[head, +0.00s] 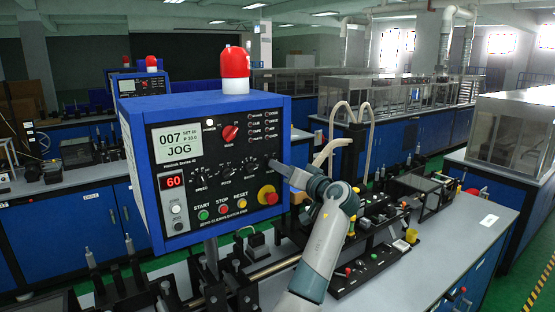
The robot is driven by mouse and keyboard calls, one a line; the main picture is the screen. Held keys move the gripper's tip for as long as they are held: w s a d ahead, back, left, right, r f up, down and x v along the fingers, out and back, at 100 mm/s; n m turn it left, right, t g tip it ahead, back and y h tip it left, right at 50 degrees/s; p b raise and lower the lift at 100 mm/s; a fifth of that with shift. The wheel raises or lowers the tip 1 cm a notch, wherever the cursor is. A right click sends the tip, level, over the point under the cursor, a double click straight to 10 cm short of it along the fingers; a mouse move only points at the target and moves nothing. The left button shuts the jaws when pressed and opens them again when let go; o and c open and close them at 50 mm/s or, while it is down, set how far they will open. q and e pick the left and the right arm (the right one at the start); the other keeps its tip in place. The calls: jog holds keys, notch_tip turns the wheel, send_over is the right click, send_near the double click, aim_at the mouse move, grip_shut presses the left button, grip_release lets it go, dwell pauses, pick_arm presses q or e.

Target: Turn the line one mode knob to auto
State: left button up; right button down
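A blue control box (205,165) with a black front panel stands on a post at centre left. Its red mode knob (230,133) is in the upper middle of the panel, turned at a slant. The screen (178,143) reads "007" and "JOG". My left gripper (273,163) is at the panel's right edge, below and right of the red knob and apart from it. It is seen from the side and small, so I cannot tell how far its fingers are open. My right gripper is not in view.
A red emergency button (268,195) sits low on the panel, below my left gripper. A red beacon (235,70) stands on top of the box. Small black switches (225,174) line the panel's middle. A bench (450,245) with fixtures lies behind and right.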

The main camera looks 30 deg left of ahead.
pick_arm(q)
jog(key=shift+p+x, duration=0.4)
jog(key=shift+x, duration=0.9)
jog(key=c, duration=0.7)
